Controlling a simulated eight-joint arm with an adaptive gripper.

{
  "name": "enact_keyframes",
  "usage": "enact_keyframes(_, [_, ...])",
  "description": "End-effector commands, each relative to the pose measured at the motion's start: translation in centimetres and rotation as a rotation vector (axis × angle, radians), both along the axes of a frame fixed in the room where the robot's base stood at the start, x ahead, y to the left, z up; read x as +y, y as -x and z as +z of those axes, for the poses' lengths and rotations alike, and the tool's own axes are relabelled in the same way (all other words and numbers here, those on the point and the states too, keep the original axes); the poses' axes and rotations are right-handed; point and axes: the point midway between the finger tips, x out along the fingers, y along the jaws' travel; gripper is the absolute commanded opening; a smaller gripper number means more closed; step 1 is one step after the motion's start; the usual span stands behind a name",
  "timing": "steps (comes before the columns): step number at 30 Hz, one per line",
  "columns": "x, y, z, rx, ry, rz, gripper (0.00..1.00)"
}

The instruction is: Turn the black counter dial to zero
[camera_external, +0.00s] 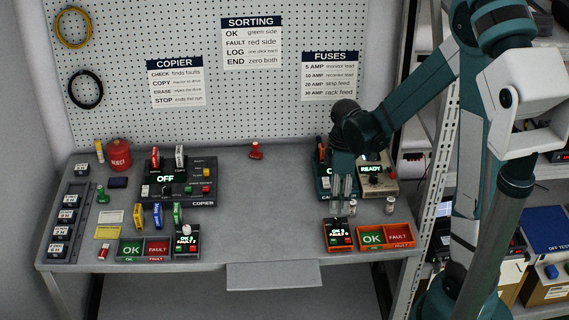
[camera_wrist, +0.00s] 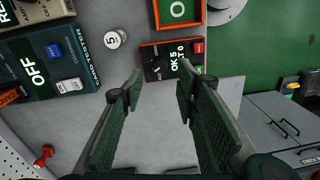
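Two counters stand on the bench in the external view. The left counter (camera_external: 187,243) has a black body, a lit "OK / FAULT" display and a pale knob on top. The right counter (camera_external: 338,236) has an orange rim and a lit display. In the wrist view the orange-rimmed counter (camera_wrist: 174,60) shows "OK 5" and part of a second line; a small black dial (camera_wrist: 157,67) with a light mark sits on its face. My gripper (camera_external: 342,205) points down above and behind the right counter. Its fingers (camera_wrist: 156,86) are apart with nothing between them.
An orange OK/FAULT tray (camera_external: 399,245) is right of the right counter. Behind my gripper stand a lit "READY" box (camera_external: 377,181) and a dark tester. The copier (camera_external: 176,193) is at the left. A numbered cylinder (camera_wrist: 113,39) stands near the counter.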

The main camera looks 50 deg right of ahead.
Motion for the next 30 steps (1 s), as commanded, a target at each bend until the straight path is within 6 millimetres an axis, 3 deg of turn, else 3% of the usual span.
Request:
enact_keyframes(18, [0.2, 0.1, -5.5, 0.000, 0.000, 0.000, 0.31])
enact_keyframes(30, [0.3, 0.2, -7.0, 0.000, 0.000, 0.000, 0.31])
